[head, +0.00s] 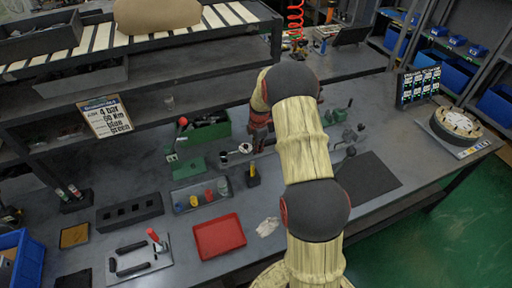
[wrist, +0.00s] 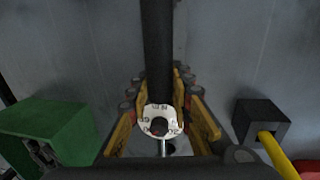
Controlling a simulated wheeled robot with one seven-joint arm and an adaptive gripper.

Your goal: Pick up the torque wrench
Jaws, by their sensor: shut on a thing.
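The torque wrench (wrist: 158,75) has a long black handle, a round white dial with markings and a short metal end below the dial. In the wrist view the handle runs up the middle of the picture and the dial sits between the yellow fingers. My gripper (wrist: 161,115) is shut on the wrench near the dial. In the head view my gripper (head: 259,138) is over the middle of the bench, with the white dial of the wrench (head: 245,148) beside it. My arm hides part of the bench there. I cannot tell whether the wrench touches the bench.
The bench also has a grey parts tray (head: 181,210), red tray (head: 219,237), green bin (head: 209,133) and black mat (head: 366,182).

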